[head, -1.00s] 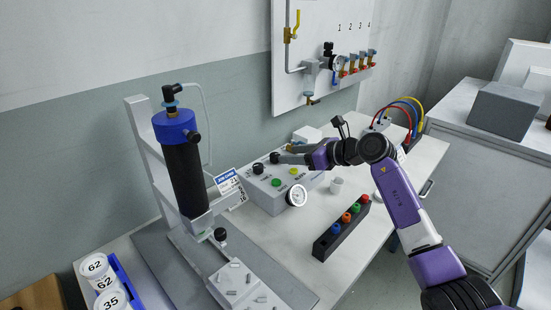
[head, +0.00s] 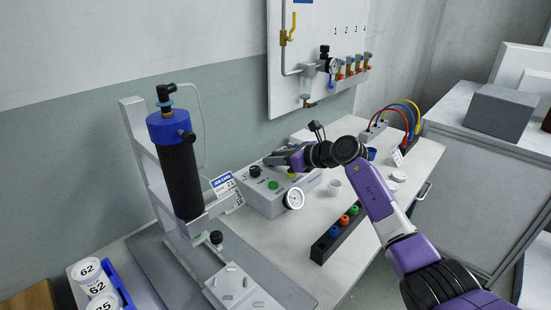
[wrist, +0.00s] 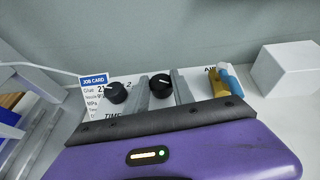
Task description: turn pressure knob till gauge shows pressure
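The grey control box (head: 262,204) stands on the bench with a white round gauge (head: 293,199) on its front; its reading is too small to make out. The left black knob (head: 255,171) shows on top, and also in the wrist view (wrist: 115,93). The right black knob (wrist: 160,85), with a white pointer line, appears between the two grey fingers of my gripper (wrist: 161,77). The fingers are apart, with a small gap visible on the knob's right; I cannot tell whether they touch it. In the head view my gripper (head: 275,160) covers this knob.
A job card (head: 223,183) stands left of the box, beside a black cylinder with a blue cap (head: 182,165). A yellow-and-blue air fitting (wrist: 221,80) is right of the fingers.

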